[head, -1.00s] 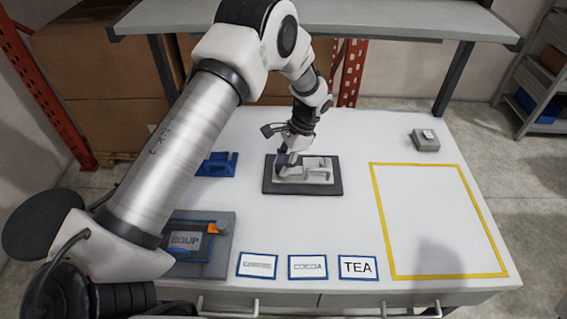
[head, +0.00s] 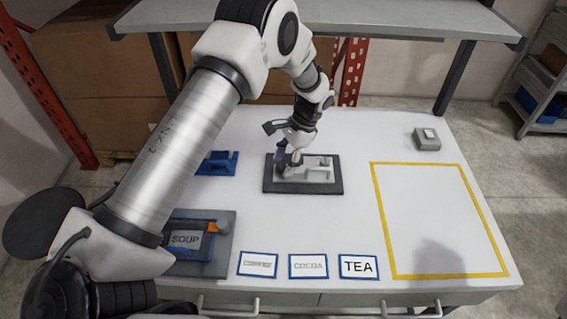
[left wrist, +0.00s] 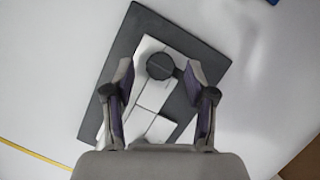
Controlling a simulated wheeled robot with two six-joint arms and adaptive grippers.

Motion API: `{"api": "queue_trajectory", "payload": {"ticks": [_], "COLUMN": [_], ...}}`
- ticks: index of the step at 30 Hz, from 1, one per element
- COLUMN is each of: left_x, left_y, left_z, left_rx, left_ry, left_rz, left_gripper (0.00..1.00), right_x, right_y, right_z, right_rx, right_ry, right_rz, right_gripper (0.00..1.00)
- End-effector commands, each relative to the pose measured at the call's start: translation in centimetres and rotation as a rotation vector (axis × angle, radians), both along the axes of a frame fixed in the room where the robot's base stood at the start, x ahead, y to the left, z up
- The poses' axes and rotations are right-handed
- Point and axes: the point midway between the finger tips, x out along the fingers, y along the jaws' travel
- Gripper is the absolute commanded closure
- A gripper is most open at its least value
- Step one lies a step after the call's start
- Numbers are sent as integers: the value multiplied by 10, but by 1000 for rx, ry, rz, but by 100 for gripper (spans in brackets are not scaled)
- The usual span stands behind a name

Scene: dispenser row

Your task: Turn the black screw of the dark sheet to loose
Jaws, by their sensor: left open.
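The dark sheet (head: 333,187) lies flat on the white table with lighter grey plates on top. It also shows in the left wrist view (left wrist: 207,58). The round black screw (left wrist: 160,66) sits on the light plates near one end; in the head view my gripper hides it. My left gripper (head: 288,166) points down over the left part of the sheet. In the left wrist view its fingers (left wrist: 158,80) are open, one on each side of the screw, with a gap on both sides. I cannot tell how high the fingertips are above it. My right gripper is not in view.
A blue holder (head: 218,164) stands left of the sheet. A grey tray with a SOUP label (head: 186,240) lies at front left. COFFEE, COCOA and TEA cards (head: 358,267) line the front edge. A grey box (head: 427,139) stands at back right. The yellow-framed area (head: 435,220) is empty.

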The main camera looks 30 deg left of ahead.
Motion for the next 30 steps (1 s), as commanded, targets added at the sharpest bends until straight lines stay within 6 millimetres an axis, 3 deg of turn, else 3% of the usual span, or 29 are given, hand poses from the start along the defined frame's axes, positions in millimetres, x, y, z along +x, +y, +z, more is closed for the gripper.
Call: {"api": "queue_trajectory", "payload": {"ticks": [9, 13, 18, 30], "left_x": [26, 34, 36, 36], "left_y": [-15, -20, -22, -22], "left_z": [70, 92, 102, 102], "left_rx": [1, 1, 0, -1], "left_ry": [-3, -1, 4, 3], "left_rz": [-1, 1, 1, 1], "left_gripper": [44, 44, 44, 44], "right_x": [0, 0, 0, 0], "right_y": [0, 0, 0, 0], "right_z": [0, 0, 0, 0], "right_rx": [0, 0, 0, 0], "right_ry": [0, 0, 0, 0], "right_rz": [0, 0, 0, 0], "right_gripper": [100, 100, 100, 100]}}
